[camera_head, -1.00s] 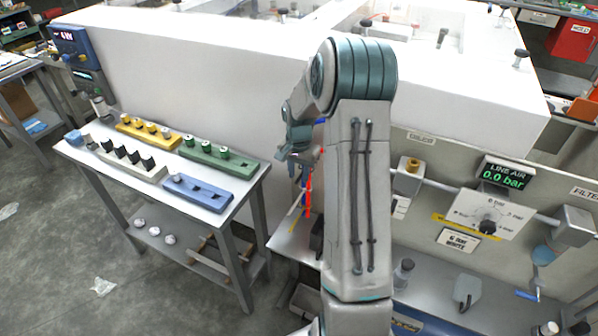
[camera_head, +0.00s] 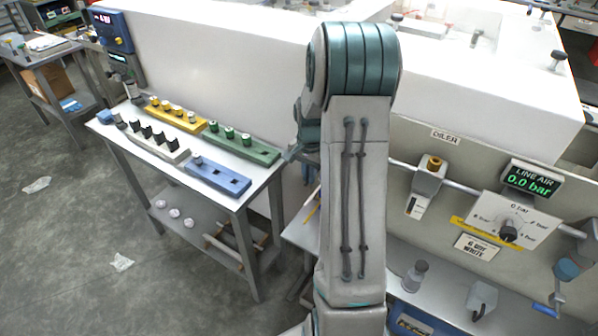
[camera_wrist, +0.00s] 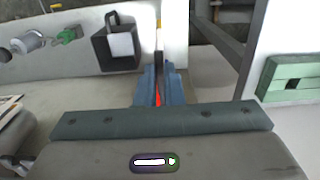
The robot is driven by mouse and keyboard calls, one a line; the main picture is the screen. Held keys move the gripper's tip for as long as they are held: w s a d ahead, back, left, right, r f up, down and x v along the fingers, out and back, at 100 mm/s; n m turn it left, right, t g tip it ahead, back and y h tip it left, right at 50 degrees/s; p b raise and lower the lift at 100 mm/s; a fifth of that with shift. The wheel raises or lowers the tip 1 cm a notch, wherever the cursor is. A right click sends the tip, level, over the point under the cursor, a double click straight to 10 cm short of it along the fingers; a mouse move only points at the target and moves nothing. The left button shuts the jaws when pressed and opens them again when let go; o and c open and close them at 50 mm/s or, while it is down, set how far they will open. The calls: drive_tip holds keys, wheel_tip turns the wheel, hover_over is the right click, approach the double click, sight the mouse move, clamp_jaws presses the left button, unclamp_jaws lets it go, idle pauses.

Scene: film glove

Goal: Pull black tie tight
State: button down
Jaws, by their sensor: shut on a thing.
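In the wrist view, my gripper (camera_wrist: 157,72) has its two blue fingers closed together. A thin dark strip, seemingly the black tie (camera_wrist: 158,58), rises from between the fingertips against a white surface. A red sliver (camera_wrist: 157,98) shows between the fingers lower down; what it belongs to is unclear. In the head view, my arm hides the gripper and the tie, so the tie's loop and how tight it is cannot be seen.
In the wrist view, a black padlock-like block (camera_wrist: 117,45) is left of the fingers and a green block (camera_wrist: 290,76) is at right. In the head view, a side table (camera_head: 262,178) with coloured racks stands left; the line-air panel (camera_head: 505,222) is at right.

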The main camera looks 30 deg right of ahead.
drive_tip(key=shift+a, duration=0.1)
drive_tip(key=c, duration=1.5)
unclamp_jaws()
drive_tip(key=shift+r, duration=0.1)
wheel_tip(320, 180, up, 14)
drive_tip(key=shift+f, duration=0.15)
